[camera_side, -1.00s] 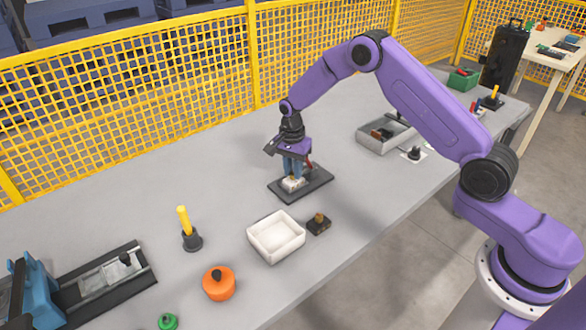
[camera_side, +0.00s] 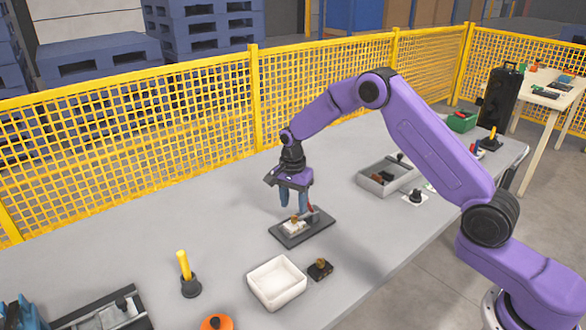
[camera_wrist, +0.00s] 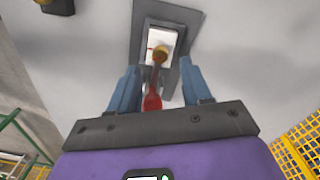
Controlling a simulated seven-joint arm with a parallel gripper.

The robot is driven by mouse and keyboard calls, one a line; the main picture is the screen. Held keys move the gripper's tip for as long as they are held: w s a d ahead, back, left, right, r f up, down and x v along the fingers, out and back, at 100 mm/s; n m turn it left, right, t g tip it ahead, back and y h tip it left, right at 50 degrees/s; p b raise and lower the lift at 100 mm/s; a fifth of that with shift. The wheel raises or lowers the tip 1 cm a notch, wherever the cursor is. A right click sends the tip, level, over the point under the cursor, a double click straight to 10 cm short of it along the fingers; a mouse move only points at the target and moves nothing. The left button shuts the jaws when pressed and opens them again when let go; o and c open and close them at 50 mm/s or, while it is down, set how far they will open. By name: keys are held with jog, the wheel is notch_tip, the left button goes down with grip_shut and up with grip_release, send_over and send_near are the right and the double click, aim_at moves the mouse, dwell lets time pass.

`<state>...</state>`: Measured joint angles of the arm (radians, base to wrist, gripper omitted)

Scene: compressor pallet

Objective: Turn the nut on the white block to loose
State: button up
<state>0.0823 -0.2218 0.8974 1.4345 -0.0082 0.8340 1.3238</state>
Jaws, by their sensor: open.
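The white block (camera_side: 293,227) sits on a dark base plate (camera_side: 286,238) on the grey table. A small brass-coloured nut (camera_side: 294,219) is on top of the block. In the wrist view the nut (camera_wrist: 160,54) shows on the white block (camera_wrist: 157,40), beside the end of a red-handled part (camera_wrist: 152,101). My gripper (camera_side: 294,205) is above the block, pointing down, with its two blue fingers apart and nothing between them. In the wrist view my gripper (camera_wrist: 158,72) has one finger on each side of the red handle, and the nut lies ahead between the fingertip lines.
A white tray (camera_side: 262,292) and a small dark block with a brass top (camera_side: 320,269) stand in front. A yellow-handled peg (camera_side: 185,268) is at the left. A grey bin (camera_side: 372,188) stands to the right. Yellow mesh fencing (camera_side: 130,130) runs behind the table.

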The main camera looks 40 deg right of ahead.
notch_tip(320, 180, up, 13)
dwell(0.3)
jog(key=shift+w, duration=0.1)
jog(key=t+h, duration=0.2)
jog(key=h, duration=0.2)
send_near(294, 217)
jog(key=x, duration=0.8)
dwell(0.4)
grip_shut()
